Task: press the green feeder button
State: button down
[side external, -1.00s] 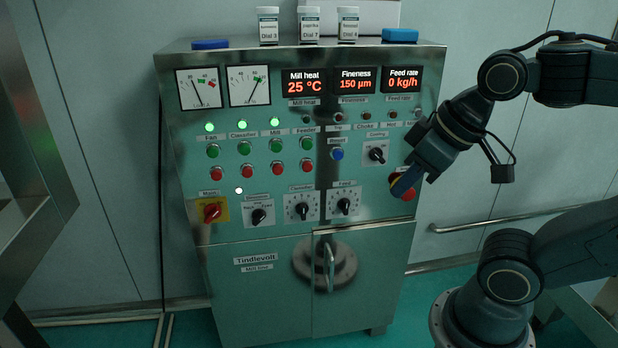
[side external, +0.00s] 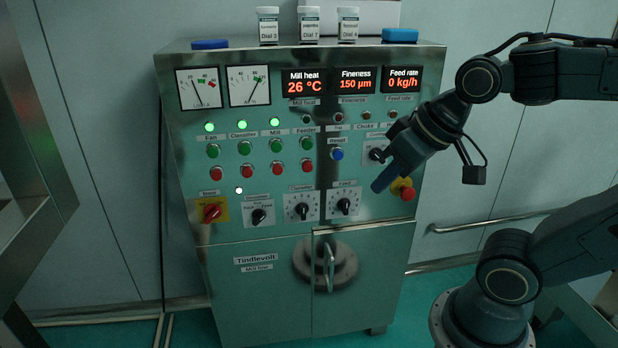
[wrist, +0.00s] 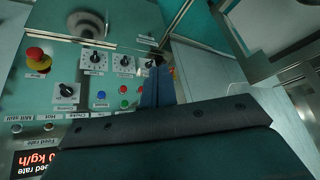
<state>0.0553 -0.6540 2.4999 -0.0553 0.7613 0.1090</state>
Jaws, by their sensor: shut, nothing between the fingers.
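The green feeder button (side external: 306,143) is the rightmost of the green buttons on the steel panel, under the Feeder label and above a red button (side external: 307,166). The lamp over it is dark, while the Fan, Classifier and Mill lamps glow green. My gripper (side external: 378,187) is shut and empty, to the right of and lower than the feeder button in the side view, apart from it. In the wrist view the panel appears upside down; the green button (wrist: 124,103) shows left of my shut fingers (wrist: 158,72).
A blue Reset button (side external: 337,154) is right of the feeder column. A red emergency stop (side external: 406,192) on yellow and the Cooling knob (side external: 376,155) are close to my gripper. The Feed dial (side external: 344,206) is lower left of it. Labelled jars (side external: 308,24) stand on top.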

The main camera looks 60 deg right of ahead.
aim_at(307, 145)
jog(key=w+d+f+m+t, duration=0.3)
jog(key=w+d+f+m, duration=0.1)
jog(key=w+m, duration=0.4)
jog(key=w+d+f+m+t, duration=0.2)
jog(key=w+d+f+m, duration=0.3)
jog(key=w, duration=0.6)
jog(key=d+m, duration=0.1)
jog(key=m, duration=0.1)
jog(key=w+d+f+m+t+h, duration=0.1)
jog(key=d+m, duration=0.1)
jog(key=m, duration=0.1)
jog(key=d+m, duration=0.2)
jog(key=m, duration=0.1)
jog(key=shift+w+d+f+t, duration=0.15)
jog(key=shift+w+d+t, duration=0.05)
jog(key=shift+w+t, duration=0.2)
jog(key=shift+w, duration=0.1)
jog(key=shift+w+d, duration=3)
jog(key=shift+d, duration=0.1)
